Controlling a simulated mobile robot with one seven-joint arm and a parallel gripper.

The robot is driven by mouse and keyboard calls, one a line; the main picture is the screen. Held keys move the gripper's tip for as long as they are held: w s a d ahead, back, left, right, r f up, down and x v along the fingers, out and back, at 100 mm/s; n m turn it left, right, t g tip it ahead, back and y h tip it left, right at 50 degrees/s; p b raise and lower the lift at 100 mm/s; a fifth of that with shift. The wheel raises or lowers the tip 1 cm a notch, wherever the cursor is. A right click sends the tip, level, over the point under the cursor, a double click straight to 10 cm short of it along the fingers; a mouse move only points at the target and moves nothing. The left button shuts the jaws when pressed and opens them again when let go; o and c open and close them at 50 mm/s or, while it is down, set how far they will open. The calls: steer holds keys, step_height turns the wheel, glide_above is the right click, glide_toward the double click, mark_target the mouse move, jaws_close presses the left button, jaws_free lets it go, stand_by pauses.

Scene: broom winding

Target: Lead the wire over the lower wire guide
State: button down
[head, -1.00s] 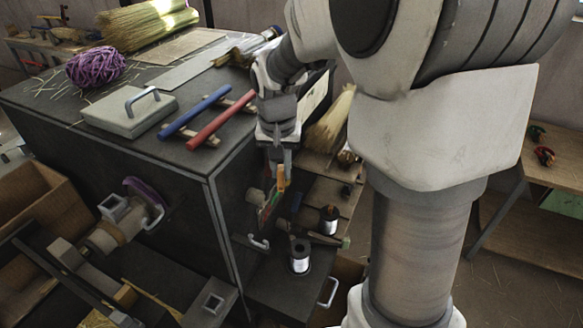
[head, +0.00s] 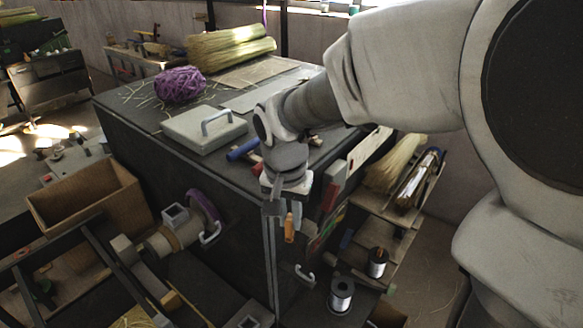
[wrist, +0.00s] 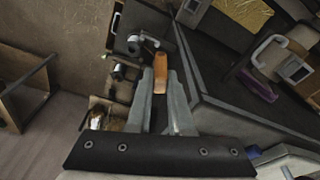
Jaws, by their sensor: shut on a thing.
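My gripper (head: 284,210) hangs pointing down by the front right corner of the dark cabinet (head: 240,235). It is shut on a small orange piece (head: 289,230), which also shows between the fingers in the wrist view (wrist: 160,72). The wire is too thin to make out. Two wire spools stand on the low right shelf: a near one (head: 341,296) and a far one (head: 378,262). A spool also shows beyond the fingers in the wrist view (wrist: 135,44). I cannot pick out the lower wire guide.
On the cabinet top lie a purple twine ball (head: 180,84), a grey box with a handle (head: 203,130) and straw bundles (head: 232,47). A clamp-like machine with a purple ring (head: 203,206) sticks out in front. A white handle (head: 305,276) juts from the cabinet's right side.

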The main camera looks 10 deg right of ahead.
step_height(320, 180, down, 22)
steer(key=a+b, duration=0.1)
steer(key=b, duration=1.7)
steer(key=shift+s+a+r, duration=0.15)
steer(key=shift+s, duration=0.2)
